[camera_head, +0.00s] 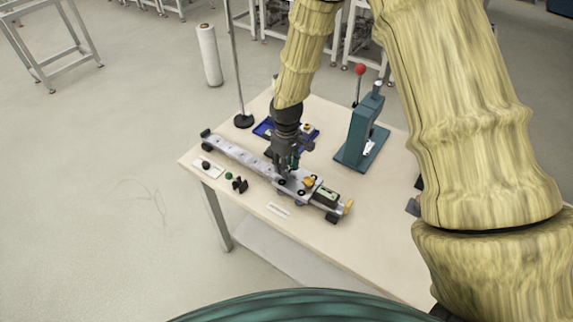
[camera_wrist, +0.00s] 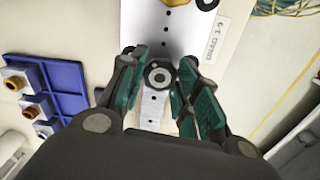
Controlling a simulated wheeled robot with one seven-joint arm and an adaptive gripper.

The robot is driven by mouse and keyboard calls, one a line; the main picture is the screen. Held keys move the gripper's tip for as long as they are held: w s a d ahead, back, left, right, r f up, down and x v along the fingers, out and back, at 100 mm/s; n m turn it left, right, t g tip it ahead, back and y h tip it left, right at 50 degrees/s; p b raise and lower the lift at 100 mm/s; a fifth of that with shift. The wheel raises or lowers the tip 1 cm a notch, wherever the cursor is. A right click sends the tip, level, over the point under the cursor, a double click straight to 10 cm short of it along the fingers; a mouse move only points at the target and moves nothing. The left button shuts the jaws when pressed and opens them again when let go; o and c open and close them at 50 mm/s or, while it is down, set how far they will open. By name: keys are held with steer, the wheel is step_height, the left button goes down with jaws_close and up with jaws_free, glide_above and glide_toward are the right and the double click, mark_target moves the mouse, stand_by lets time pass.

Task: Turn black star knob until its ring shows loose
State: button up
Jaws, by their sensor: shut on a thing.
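My gripper (camera_head: 287,167) points down over the metal rail (camera_head: 237,154) on the table. In the wrist view, my gripper's green-padded fingers (camera_wrist: 160,88) stand either side of a round black knob (camera_wrist: 158,75) with a pale ring and dark centre, and they are shut on it. I take this for the black star knob; its star outline is partly hidden by the fingers. Whether the ring shows loose cannot be told. In the head view the fingers hide the knob. A yellow knob (camera_head: 309,182) sits on the rail's plate, just right of my gripper.
A blue tray (camera_head: 263,129) with small parts lies behind the rail. A teal press (camera_head: 362,135) with a red-ball lever stands to the right. A green ball (camera_head: 229,175) and black parts (camera_head: 240,184) lie in front. The table's right front is clear.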

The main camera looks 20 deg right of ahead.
steer(key=shift+s+f+n, duration=0.25)
steer(key=shift+n, duration=0.25)
steer(key=o, duration=1)
steer(key=shift+w+r, duration=0.1)
steer(key=shift+w, duration=0.05)
steer(key=shift+r, duration=0.15)
steer(key=shift+w+r, duration=0.15)
steer(key=shift+r, duration=0.4)
step_height(320, 180, up, 11)
steer(key=shift+f, duration=0.2)
